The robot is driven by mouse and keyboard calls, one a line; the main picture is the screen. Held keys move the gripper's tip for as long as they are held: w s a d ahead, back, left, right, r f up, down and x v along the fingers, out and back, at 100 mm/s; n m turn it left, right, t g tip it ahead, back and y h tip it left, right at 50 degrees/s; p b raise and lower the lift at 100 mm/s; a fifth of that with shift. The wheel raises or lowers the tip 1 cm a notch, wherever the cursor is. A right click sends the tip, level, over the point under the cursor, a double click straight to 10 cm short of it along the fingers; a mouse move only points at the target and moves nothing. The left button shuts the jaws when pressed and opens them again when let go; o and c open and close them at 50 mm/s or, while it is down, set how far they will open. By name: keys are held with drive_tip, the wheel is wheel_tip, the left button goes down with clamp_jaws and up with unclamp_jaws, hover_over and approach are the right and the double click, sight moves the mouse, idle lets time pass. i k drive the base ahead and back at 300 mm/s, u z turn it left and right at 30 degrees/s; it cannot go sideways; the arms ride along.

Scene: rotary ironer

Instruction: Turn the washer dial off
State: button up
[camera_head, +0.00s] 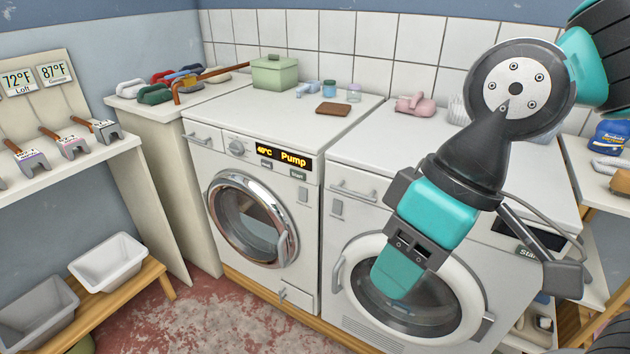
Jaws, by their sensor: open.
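The washer (228,173) is the white front-loader on the left, with a round chrome-rimmed door that looks closed. Its dial (237,147) is a small round silver knob on the upper front panel, left of a lit display (284,157) reading "40°C Pump". The dial's pointer mark is too small to read. My gripper (395,276) hangs in front of the right-hand machine's door, right of and below the dial and well apart from it. It is open, with nothing seen in it; one teal finger shows clearly and the other is mostly hidden.
A second white machine (352,212) stands close on the right, its panel partly covered by my arm. A green box (275,73), jars and a brown block (333,109) lie on the washer top. A low wooden bench (120,303) with bins stands left. Floor before the washer is clear.

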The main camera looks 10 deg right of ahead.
sight(236, 148)
drive_tip(key=u, duration=0.85)
drive_tip(key=k, duration=1.1)
drive_tip(key=u, duration=1.5)
drive_tip(key=i, duration=2.5)
drive_tip(key=z, duration=0.55)
drive_tip(key=i, duration=1.2)
drive_tip(key=z, duration=1.85)
drive_tip(key=i, duration=1)
drive_tip(key=z, duration=0.9)
